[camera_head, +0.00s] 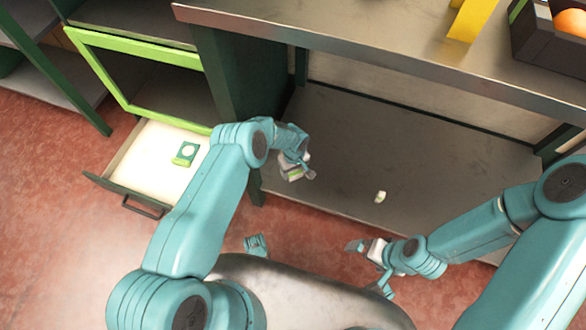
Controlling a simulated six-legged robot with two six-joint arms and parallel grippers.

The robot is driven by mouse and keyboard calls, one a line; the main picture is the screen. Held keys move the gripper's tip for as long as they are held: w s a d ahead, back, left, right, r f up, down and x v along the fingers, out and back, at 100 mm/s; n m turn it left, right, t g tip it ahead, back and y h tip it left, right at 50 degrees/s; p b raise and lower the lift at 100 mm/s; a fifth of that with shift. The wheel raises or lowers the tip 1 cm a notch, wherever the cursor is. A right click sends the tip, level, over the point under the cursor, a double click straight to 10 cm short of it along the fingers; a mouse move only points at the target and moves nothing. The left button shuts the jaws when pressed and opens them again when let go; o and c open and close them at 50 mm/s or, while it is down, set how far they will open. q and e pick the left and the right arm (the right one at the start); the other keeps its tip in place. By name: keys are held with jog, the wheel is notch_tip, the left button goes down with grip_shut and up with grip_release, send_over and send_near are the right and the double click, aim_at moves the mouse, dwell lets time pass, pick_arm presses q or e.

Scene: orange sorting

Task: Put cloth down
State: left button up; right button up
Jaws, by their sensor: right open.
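No cloth can be clearly made out in the head view. My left gripper (297,172) hangs over the lower shelf, close to the green cabinet's side. My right gripper (371,268) is open and empty, low at the front edge of the shelf. A small whitish object (380,196) lies on the lower shelf between the two grippers, apart from both. I cannot tell what it is.
The metal worktop (350,30) overhangs the lower shelf (335,140). A yellow item (472,18) and a dark crate (545,45) with an orange (571,23) stand on top.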

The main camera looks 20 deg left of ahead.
pick_arm(q)
jog(key=shift+o, duration=0.9)
jog(key=shift+r, duration=0.1)
notch_tip(320, 180, up, 12)
jog(key=p, duration=0.9)
jog(key=shift+s, duration=0.1)
